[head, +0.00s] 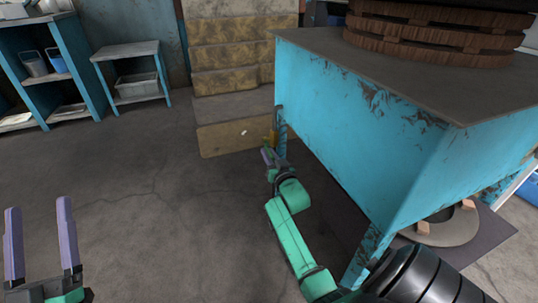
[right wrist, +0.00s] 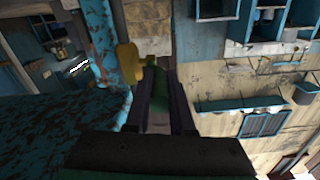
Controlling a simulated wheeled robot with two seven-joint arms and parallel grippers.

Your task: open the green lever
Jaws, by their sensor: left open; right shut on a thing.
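The green lever (right wrist: 156,76) shows dark green between the fingers of my right gripper (right wrist: 157,88) in the right wrist view. The fingers are shut on it, and they hide part of it. A yellow-orange piece (right wrist: 128,62) is just left of the fingers; it also shows in the head view (head: 273,137). In the head view my right gripper (head: 268,156) is beside the far left leg of the blue stand (head: 350,120), where the lever cannot be made out. My left gripper (head: 38,205) is open and empty over the floor at the lower left.
A brown slatted round vessel (head: 430,38) sits on the stand. A low blue table (head: 128,48) and blue shelves (head: 30,45) stand at the back left. Worn yellowish blocks (head: 235,55) are stacked behind the stand. The grey floor (head: 150,190) is clear.

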